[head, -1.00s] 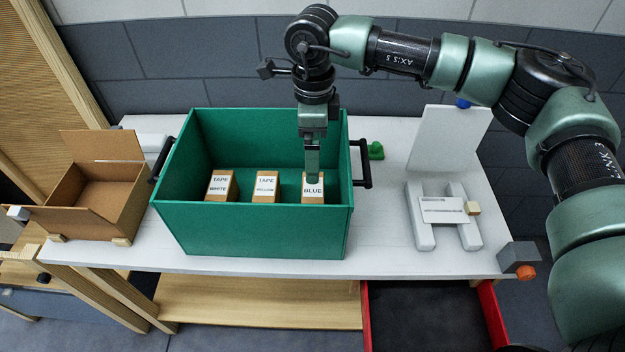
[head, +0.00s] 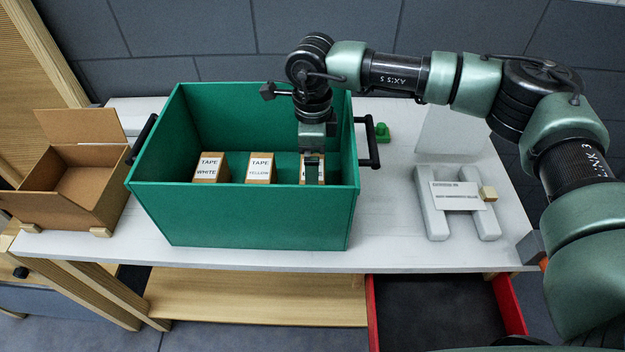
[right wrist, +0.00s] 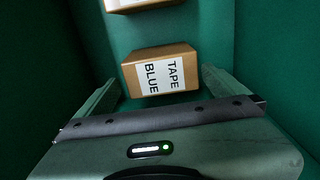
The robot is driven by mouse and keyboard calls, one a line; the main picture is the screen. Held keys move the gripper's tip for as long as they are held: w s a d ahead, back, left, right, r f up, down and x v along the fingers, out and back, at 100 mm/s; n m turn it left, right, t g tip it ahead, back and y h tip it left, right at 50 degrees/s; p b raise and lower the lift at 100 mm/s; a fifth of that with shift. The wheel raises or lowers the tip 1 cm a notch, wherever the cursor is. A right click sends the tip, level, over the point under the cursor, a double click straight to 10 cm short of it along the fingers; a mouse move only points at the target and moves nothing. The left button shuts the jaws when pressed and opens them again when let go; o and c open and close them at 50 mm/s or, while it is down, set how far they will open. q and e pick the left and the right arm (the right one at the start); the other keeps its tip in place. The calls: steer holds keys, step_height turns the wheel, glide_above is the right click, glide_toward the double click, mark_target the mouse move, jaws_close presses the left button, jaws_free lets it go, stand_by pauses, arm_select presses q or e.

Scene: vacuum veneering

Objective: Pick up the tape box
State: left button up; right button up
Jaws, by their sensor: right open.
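Three cardboard tape boxes stand in a row in the green bin (head: 240,218): the white tape box (head: 210,168), the yellow tape box (head: 260,168) and the blue tape box (head: 305,176). My right gripper (head: 313,172) reaches down into the bin at the blue tape box and partly covers its label. In the right wrist view the blue tape box (right wrist: 160,72) shows its "TAPE BLUE" label, with one open finger to each side. I cannot tell whether the fingers touch it. My left gripper is not in view.
The bin's walls surround the gripper closely, and its right black handle (head: 368,143) is near my forearm. An open cardboard box (head: 62,215) is at the left. A white stand with a label card (head: 458,195) is on the white table (head: 390,235) at the right.

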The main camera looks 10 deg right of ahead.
step_height(320, 180, down, 3)
steer(key=shift+r+p, duration=0.1)
steer(key=shift+p, duration=0.2)
steer(key=shift+f, duration=0.25)
step_height(320, 180, down, 4)
steer(key=shift+r+p, duration=0.15)
steer(key=shift+p, duration=0.95)
steer(key=shift+w+f, duration=0.15)
steer(key=shift+f, duration=0.35)
steer(key=c, duration=1.3)
steer(key=shift+r, duration=0.15)
